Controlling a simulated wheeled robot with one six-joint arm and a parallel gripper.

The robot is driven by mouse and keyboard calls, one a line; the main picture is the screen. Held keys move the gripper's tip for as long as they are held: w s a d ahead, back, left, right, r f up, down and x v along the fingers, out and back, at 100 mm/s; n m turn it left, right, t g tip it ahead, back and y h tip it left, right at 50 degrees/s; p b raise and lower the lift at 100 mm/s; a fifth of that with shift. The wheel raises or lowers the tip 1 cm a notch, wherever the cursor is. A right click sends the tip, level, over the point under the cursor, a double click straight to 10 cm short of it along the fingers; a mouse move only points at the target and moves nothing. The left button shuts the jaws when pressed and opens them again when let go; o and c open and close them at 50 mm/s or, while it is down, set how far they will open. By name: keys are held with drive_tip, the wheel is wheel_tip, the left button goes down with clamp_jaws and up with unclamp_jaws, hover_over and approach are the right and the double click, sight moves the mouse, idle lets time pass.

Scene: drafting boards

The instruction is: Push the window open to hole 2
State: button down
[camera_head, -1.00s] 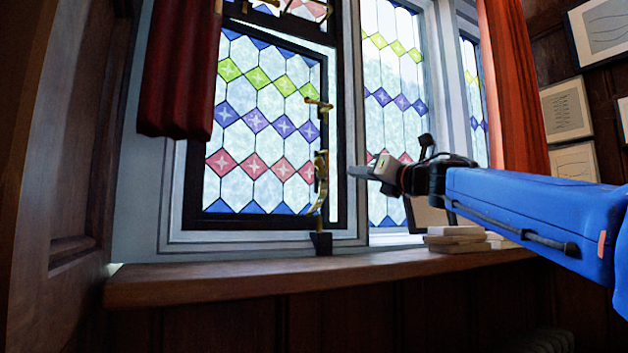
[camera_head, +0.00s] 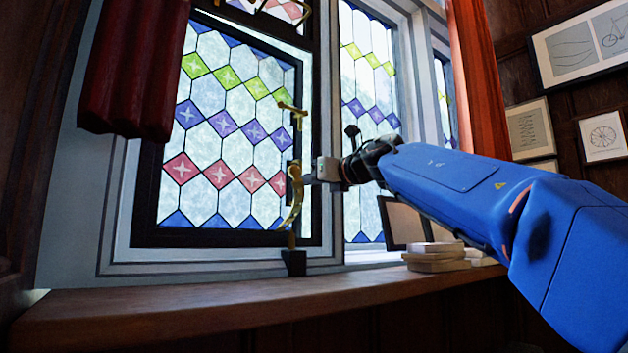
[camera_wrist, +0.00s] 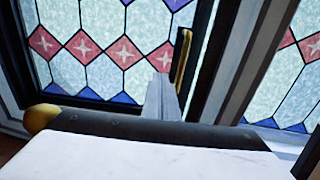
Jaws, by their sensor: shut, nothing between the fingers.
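The window (camera_head: 222,145) is a dark-framed casement with leaded diamond panes in the head view. It looks shut or nearly so; I cannot tell whether there is a gap. A curved brass stay (camera_head: 296,205) stands upright at its right edge, above a dark block (camera_head: 293,262) on the sill. Hole 2 cannot be made out. My gripper (camera_head: 304,173) is shut and empty at the window's right edge, beside the stay; contact is unclear. In the wrist view, my gripper (camera_wrist: 162,98) points toward the window (camera_wrist: 85,48), left of a dark and brass upright piece (camera_wrist: 181,58).
A brass latch (camera_head: 294,110) sits higher on the window's right edge. A wooden sill (camera_head: 200,305) runs below. Stacked books (camera_head: 432,262) and a leaning frame (camera_head: 400,222) stand on the sill under my arm. A red curtain (camera_head: 135,75) hangs at the left.

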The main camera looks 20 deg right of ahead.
sight(280, 186)
drive_tip(key=x, duration=0.7)
drive_tip(key=shift+w+a, duration=0.15)
drive_tip(key=shift+w, duration=0.2)
drive_tip(key=shift+w, duration=0.1)
